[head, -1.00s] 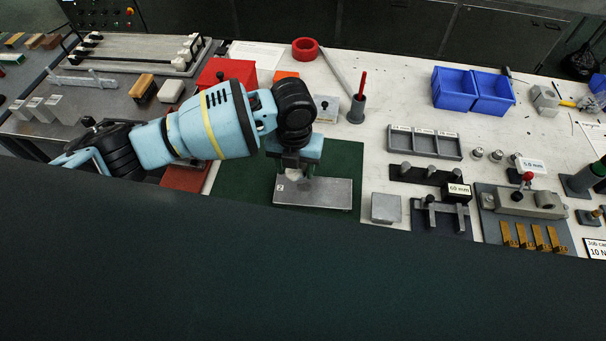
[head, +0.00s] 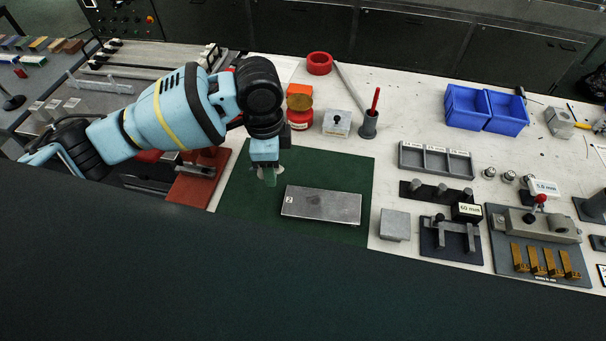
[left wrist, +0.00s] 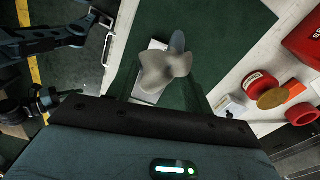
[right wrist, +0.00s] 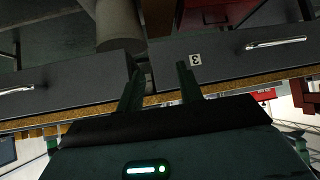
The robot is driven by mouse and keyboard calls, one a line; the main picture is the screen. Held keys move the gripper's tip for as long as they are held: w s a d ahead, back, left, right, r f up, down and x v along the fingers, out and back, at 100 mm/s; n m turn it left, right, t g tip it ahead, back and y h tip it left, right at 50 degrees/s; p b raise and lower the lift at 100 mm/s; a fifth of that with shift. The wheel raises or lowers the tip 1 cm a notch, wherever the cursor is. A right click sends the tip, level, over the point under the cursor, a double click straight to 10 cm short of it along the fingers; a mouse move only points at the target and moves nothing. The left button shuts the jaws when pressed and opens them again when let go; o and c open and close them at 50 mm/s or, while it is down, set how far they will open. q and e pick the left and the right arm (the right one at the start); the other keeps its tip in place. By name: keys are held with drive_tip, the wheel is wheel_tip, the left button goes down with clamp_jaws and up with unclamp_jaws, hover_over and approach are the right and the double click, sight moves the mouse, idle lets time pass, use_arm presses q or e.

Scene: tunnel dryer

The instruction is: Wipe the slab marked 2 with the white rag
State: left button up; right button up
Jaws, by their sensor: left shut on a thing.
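The slab marked 2 (head: 321,205) is a flat grey metal plate lying on the green mat (head: 240,190), its number at the left end. My left gripper (head: 268,175) is just left of and behind the slab, over the mat. It is shut on the white rag (left wrist: 163,68), a crumpled pale cloth bunched at the fingertips in the left wrist view. Part of the slab (left wrist: 147,96) shows behind the rag there. Whether the rag touches the mat I cannot tell. My right gripper (right wrist: 160,85) is open and empty, in front of a drawer marked 3 (right wrist: 220,48).
Right of the mat are a small grey block (head: 395,225), a dark fixture (head: 450,240) and a grey three-part tray (head: 436,160). Behind the mat stand a red-based pot (head: 300,118) and a dark holder (head: 368,124). Blue bins (head: 486,108) stand farther back.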

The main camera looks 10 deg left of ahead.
use_arm(q)
drive_tip(key=a+r+n, duration=0.1)
drive_tip(key=n, duration=0.2)
drive_tip(key=s+a+r+n, duration=0.1)
drive_tip(key=n, duration=0.3)
drive_tip(key=s+a+r+n, duration=0.1)
drive_tip(key=n, duration=0.3)
drive_tip(key=shift+a+r, duration=0.3)
drive_tip(key=shift+r, duration=0.05)
drive_tip(key=n, duration=0.2)
drive_tip(key=a+r+n, duration=0.1)
drive_tip(key=n, duration=0.1)
drive_tip(key=shift+s+a+r, duration=0.1)
drive_tip(key=shift+s, duration=0.3)
